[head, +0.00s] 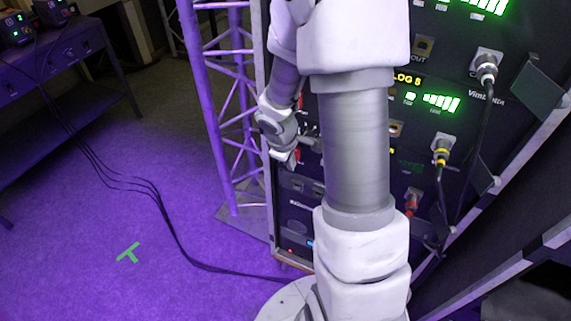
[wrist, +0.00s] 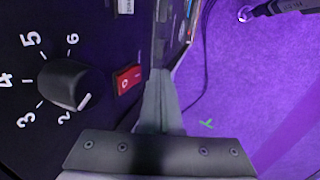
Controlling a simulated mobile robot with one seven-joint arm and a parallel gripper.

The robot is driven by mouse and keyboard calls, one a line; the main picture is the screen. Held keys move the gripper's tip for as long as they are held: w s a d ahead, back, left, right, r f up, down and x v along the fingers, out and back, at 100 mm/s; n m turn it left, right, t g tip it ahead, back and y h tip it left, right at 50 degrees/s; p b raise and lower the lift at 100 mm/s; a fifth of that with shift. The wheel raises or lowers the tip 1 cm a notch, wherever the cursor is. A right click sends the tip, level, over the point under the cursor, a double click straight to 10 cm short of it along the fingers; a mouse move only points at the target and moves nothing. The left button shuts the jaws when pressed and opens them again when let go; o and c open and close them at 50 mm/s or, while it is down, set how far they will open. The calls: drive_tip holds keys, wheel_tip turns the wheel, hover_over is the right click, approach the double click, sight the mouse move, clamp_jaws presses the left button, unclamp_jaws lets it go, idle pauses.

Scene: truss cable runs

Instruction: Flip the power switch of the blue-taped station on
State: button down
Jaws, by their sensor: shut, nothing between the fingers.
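A red rocker switch (wrist: 128,79) sits on a dark panel in the wrist view, with a light round mark on its face. A black knob (wrist: 75,85) with numbers around it is to its left. My gripper (wrist: 160,78) is shut and empty, its fingertips just right of the switch. I cannot tell whether they touch it. In the head view my gripper (head: 308,136) is at the left edge of the equipment rack (head: 450,85), partly hidden by my arm. I see no blue tape clearly, and the switch's station cannot be told.
A purple-lit truss (head: 205,110) stands left of the rack. Black cables (head: 165,215) run across the floor to the rack. A bench (head: 60,60) with devices stands at far left. Plugged cables (head: 487,75) hang on the rack's right. Floor at left is open, with a green tape mark (head: 128,252).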

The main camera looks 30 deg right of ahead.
drive_tip(key=shift+w+d, duration=0.5)
drive_tip(key=shift+d, duration=0.1)
drive_tip(key=shift+f, duration=0.1)
drive_tip(key=shift+w+d+f, duration=0.1)
drive_tip(key=shift+w+d, duration=0.05)
drive_tip(key=shift+d, duration=0.1)
drive_tip(key=shift+r+p, duration=0.65)
drive_tip(key=shift+r, duration=0.2)
drive_tip(key=shift+a+f, duration=0.1)
